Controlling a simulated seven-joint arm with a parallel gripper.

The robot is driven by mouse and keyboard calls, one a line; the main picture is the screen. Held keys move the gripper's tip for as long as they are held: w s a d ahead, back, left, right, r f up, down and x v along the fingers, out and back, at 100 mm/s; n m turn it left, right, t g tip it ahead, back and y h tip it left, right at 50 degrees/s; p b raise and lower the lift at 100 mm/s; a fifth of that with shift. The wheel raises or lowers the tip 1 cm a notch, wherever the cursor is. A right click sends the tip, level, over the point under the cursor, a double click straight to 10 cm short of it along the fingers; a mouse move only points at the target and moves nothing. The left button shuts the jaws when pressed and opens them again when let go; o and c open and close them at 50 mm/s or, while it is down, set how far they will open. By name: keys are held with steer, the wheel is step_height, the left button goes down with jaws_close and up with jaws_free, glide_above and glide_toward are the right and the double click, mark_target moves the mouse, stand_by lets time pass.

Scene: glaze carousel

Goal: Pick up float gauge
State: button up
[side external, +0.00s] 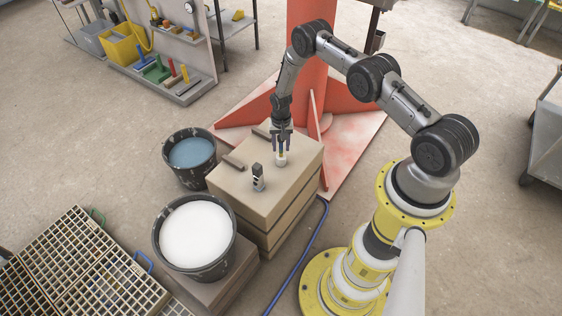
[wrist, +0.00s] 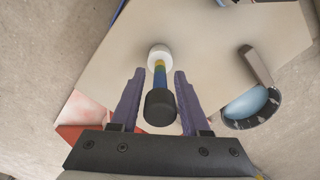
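The float gauge (wrist: 160,75) has a white round float, a stem banded yellow, green and blue, and a black cap. It stands on the beige box top (side external: 222,181) in the side view, where its white float (side external: 281,160) shows below my gripper (side external: 282,150). In the wrist view my gripper (wrist: 159,80) is open, with one purple finger on each side of the gauge. Gaps show between the fingers and the stem and cap. In the side view the fingers hide most of the stem.
A small black and grey object (side external: 258,178) stands on the box near its front left edge. A brown bar (side external: 234,162) lies at the left edge. Buckets of blue liquid (side external: 192,153) and white liquid (side external: 197,235) stand beside the box. A red column (side external: 309,70) rises behind.

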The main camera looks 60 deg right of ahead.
jaws_close()
stand_by(1.1)
